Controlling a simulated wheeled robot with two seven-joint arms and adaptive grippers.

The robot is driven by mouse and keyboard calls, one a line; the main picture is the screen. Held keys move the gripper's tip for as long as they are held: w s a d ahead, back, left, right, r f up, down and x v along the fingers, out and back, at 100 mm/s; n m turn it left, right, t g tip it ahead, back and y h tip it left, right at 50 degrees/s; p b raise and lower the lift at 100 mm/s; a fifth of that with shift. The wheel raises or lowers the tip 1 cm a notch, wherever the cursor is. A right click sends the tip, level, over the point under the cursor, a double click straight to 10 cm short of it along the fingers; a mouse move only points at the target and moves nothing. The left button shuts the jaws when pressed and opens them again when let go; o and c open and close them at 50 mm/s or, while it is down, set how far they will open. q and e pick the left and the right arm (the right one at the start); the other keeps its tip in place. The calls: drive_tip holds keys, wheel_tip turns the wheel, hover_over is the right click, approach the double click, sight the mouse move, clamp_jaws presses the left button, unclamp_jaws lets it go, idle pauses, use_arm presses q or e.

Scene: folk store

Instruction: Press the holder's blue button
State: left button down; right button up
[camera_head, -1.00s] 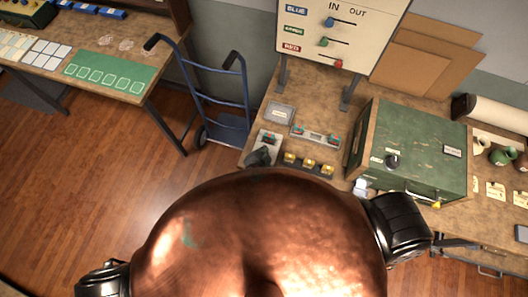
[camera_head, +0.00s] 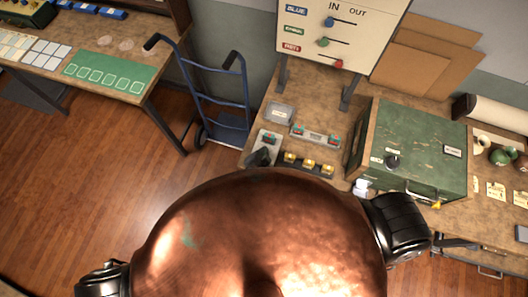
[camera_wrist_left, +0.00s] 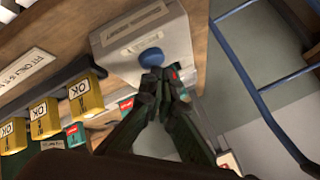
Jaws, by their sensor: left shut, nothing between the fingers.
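The grey holder (camera_wrist_left: 183,42) shows in the left wrist view, with a label and a round blue button (camera_wrist_left: 151,58) on top. In the head view the holder (camera_head: 275,148) lies near the front edge of the table, partly hidden by my gripper. My left gripper (camera_wrist_left: 160,84) is shut and empty. Its tips overlap the lower edge of the button in the wrist view; I cannot tell whether they touch it. In the head view the left gripper (camera_head: 259,157) is a small dark shape over the holder's near end. My right gripper is out of view.
Yellow OK pieces (camera_wrist_left: 45,117) stand in a dark rack beside the holder. A grey stand with red and teal pieces (camera_head: 316,136) and a green cabinet (camera_head: 420,150) are on the table. A blue hand truck (camera_head: 222,95) stands on the floor left of the table.

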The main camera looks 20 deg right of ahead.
use_arm(q)
drive_tip(key=shift+f, duration=0.5)
idle(0.3)
idle(0.4)
drive_tip(key=shift+r+p, duration=0.9)
drive_tip(key=shift+r, duration=0.05)
wheel_tip(320, 180, up, 5)
drive_tip(key=p, duration=0.5)
drive_tip(key=shift+r, duration=0.1)
idle(0.4)
